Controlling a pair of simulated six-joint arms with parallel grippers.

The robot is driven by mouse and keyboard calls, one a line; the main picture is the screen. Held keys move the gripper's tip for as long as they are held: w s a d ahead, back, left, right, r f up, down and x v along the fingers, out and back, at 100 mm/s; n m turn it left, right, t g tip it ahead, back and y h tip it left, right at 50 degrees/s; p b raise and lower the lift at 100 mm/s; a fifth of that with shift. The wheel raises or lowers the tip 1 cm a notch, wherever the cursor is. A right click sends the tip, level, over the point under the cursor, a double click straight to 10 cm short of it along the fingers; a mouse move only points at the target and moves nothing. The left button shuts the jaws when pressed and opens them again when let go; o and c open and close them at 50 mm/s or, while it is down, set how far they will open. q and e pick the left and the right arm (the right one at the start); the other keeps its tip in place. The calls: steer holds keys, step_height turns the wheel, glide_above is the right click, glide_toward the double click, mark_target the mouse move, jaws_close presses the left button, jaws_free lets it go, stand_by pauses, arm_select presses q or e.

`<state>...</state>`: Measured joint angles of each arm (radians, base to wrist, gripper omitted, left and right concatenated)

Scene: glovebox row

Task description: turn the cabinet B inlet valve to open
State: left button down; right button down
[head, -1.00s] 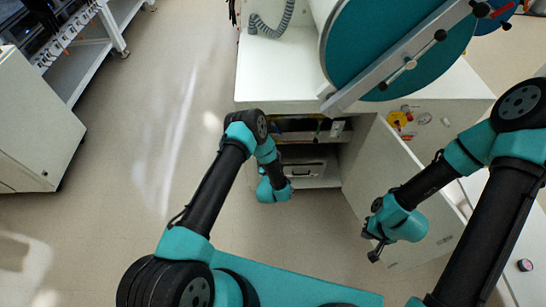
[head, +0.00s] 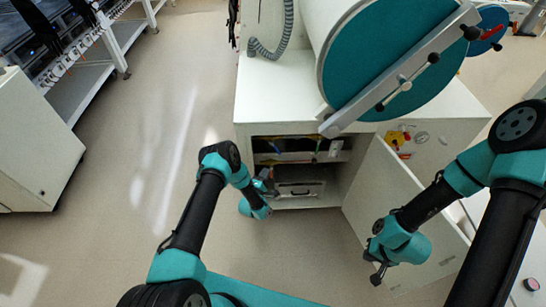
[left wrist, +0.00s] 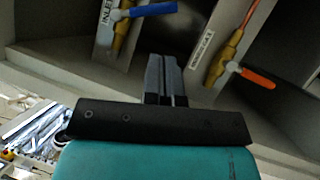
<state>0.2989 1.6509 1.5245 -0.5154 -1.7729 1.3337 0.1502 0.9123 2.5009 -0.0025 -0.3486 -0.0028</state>
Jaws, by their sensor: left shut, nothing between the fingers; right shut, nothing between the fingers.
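The cabinet (head: 362,150) under the round teal door stands open at the front. In the left wrist view a blue-handled brass valve (left wrist: 150,10) sits at the top beside a label reading INLET; its handle lies across the brass pipe. A second brass valve with an orange handle (left wrist: 258,78) is to the right, by a label too blurred to read. My left gripper (left wrist: 165,75) is shut and empty, below and between both valves, touching neither. It shows at the cabinet opening in the head view (head: 266,182).
The open cabinet door (head: 390,190) slants out on the right, with yellow and red items (head: 397,138) near its top. A grey case (head: 300,188) lies in the lower compartment. A white cabinet (head: 35,150) stands at left; the floor between is clear.

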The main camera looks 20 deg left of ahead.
mark_target(278, 152)
arm_select(q)
steer(key=n+h, duration=0.1)
steer(key=a+n+h, duration=0.1)
steer(key=shift+f+n, duration=0.3)
steer(key=shift+f, duration=0.05)
steer(key=shift+w, duration=0.1)
steer(key=x, duration=1)
steer(key=shift+a, duration=0.15)
steer(key=shift+w+d+r, duration=0.1)
steer(key=shift+w+d, duration=0.05)
steer(key=shift+d, duration=0.35)
stand_by(0.6)
steer(key=shift+w+d+r, duration=0.1)
steer(key=shift+d+r, duration=0.05)
steer(key=shift+d, duration=0.35)
steer(key=shift+w+d+r, duration=0.2)
steer(key=shift+d+r, duration=0.45)
steer(key=shift+w+d+r, duration=0.25)
steer(key=shift+d+r, duration=0.35)
steer(key=shift+r, duration=0.05)
steer(key=shift+w+d+r, duration=0.2)
steer(key=shift+d+r, duration=0.45)
steer(key=shift+r, duration=0.1)
